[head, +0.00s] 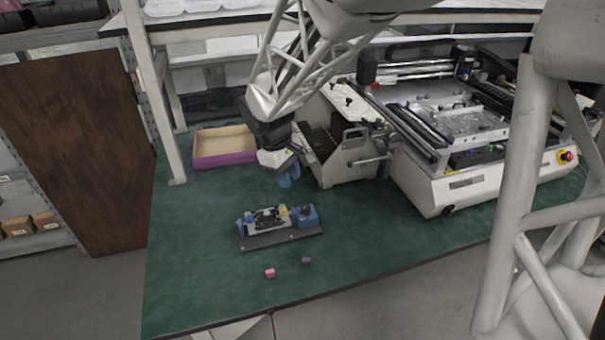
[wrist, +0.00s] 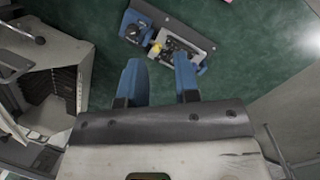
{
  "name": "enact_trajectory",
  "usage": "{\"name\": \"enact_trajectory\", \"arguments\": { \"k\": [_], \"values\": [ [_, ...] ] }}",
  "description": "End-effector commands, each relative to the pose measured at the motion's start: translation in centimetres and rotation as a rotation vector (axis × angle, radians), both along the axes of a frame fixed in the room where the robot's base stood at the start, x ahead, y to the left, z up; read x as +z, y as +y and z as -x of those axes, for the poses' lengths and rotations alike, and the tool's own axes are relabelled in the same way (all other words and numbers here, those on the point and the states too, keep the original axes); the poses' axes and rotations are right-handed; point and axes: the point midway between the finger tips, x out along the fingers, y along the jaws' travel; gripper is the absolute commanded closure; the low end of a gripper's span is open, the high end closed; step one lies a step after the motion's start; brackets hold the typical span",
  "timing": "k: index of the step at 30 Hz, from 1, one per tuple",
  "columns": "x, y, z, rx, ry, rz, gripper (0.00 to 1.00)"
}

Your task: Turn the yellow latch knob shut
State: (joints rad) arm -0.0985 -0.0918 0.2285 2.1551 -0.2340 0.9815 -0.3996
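The yellow latch knob (head: 283,210) is a small spot on a fixture between a blue block and a light plate. The knob also shows in the wrist view (wrist: 156,48), beyond my fingertips. The fixture's dark base plate (head: 281,238) lies on the green table. A blue block with a round dark top (head: 304,216) stands at its right end in the head view. My gripper (head: 287,175) hangs above the table behind the fixture, apart from it. In the wrist view its two blue fingers (wrist: 160,76) are spread with nothing between them. The knob's exact turn is too small to tell.
A pink cube (head: 270,272) and a dark purple cube (head: 306,261) lie in front of the fixture. A purple-sided open box (head: 224,157) stands at the back left. A grey machine (head: 350,155) is close right of my gripper. The table's front left is clear.

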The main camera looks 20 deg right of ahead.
Motion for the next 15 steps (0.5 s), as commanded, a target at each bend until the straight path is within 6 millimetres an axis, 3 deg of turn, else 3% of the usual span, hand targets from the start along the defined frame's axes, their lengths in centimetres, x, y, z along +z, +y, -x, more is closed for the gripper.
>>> {"name": "enact_trajectory", "arguments": {
  "k": [15],
  "values": [
    [2.8,-0.7,4.0,-0.054,-0.072,-0.02,0.71]
  ]
}}
